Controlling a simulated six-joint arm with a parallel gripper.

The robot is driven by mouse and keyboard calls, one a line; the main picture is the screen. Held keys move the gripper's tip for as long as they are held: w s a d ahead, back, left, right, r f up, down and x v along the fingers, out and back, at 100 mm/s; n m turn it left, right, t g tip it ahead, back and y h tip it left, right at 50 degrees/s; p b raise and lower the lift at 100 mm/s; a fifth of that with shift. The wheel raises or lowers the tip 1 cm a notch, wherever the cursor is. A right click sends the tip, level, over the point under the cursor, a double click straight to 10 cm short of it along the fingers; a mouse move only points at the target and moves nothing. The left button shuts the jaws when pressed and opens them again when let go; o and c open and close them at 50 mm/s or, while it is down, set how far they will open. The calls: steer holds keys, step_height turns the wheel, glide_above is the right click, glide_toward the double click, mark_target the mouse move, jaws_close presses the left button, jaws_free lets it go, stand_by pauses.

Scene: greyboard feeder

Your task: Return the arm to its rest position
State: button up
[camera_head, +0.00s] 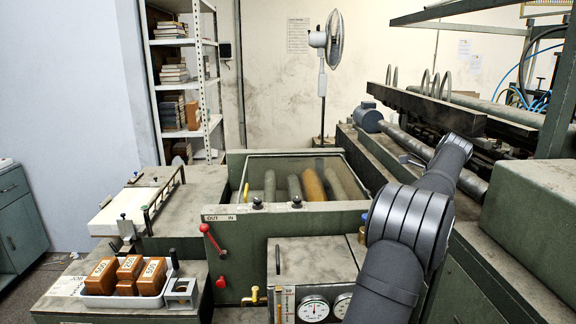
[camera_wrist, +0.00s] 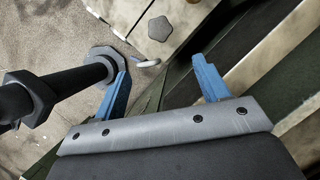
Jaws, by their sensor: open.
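My arm (camera_head: 408,225) reaches up from the bottom right of the head view and bends away toward the machine at the back right. My gripper does not show in the head view. In the wrist view my gripper (camera_wrist: 161,66) has its two blue fingers spread apart, with nothing held between them. A black rod with a faceted collar (camera_wrist: 103,62) lies at the left, close beside the left finger; I cannot tell whether they touch. A dark five-sided knob (camera_wrist: 160,28) and a small pale curved piece (camera_wrist: 147,62) show beyond the fingertips.
A white tray (camera_head: 126,301) with brown labelled blocks (camera_head: 130,267) stands at the front left. A green box with rollers (camera_head: 225,220) and a red lever (camera_head: 213,241) stand mid-scene. Gauges (camera_head: 313,308) are beside my arm. A fan (camera_head: 334,40) and shelves (camera_head: 184,40) stand behind.

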steer(key=x, duration=1.6)
steer(key=v, duration=1.8)
steer(key=x, duration=1.8)
steer(key=shift+a, duration=0.1)
steer(key=n, duration=0.2)
steer(key=n+g, duration=0.1)
steer(key=n, duration=0.1)
steer(key=shift+w+g+y, duration=0.2)
steer(key=shift+g+y, duration=0.1)
steer(key=n+g, duration=0.1)
steer(key=n, duration=0.4)
steer(key=shift+w+g, duration=0.25)
steer(key=shift+g, duration=0.15)
steer(key=n, duration=0.2)
steer(key=n+g, duration=0.1)
steer(key=n, duration=0.1)
steer(key=shift+w+n+g, duration=0.2)
steer(key=shift+n+g, duration=0.1)
steer(key=n+g+h, duration=0.1)
steer(key=n, duration=0.3)
steer(key=shift+w, duration=0.1)
